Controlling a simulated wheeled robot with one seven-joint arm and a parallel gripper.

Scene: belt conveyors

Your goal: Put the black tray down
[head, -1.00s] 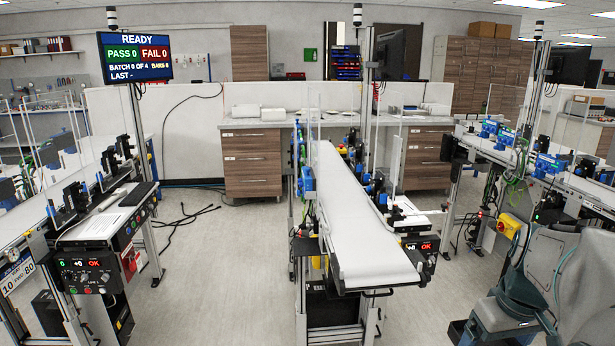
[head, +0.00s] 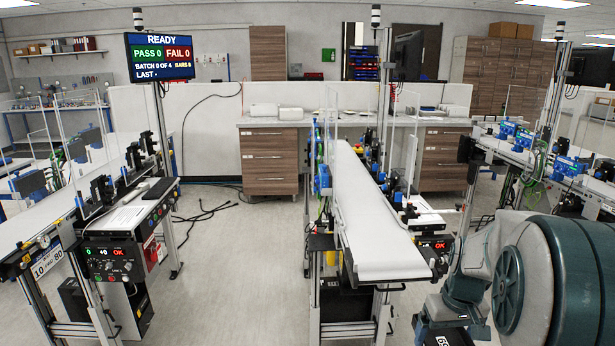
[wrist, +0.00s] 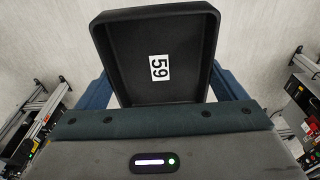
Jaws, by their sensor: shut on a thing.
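The black tray (wrist: 187,85) shows in the wrist view, empty, with a white label reading 59 on its floor. My gripper (wrist: 160,98) is shut on the tray, with blue finger parts showing on both sides of it. The gripper's front body hides the tray's near edge. Pale floor shows behind the tray. In the head view my arm fills the lower right. A small piece of the tray (head: 440,339) with its label shows at the bottom edge there; the rest is out of view.
A white belt conveyor (head: 375,225) with a clear top stands ahead in the middle. Another conveyor (head: 50,240) with a control panel stands at the left, and one (head: 560,178) at the right. Open floor (head: 235,270) lies between the left and middle ones. A sign (head: 161,58) reads READY.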

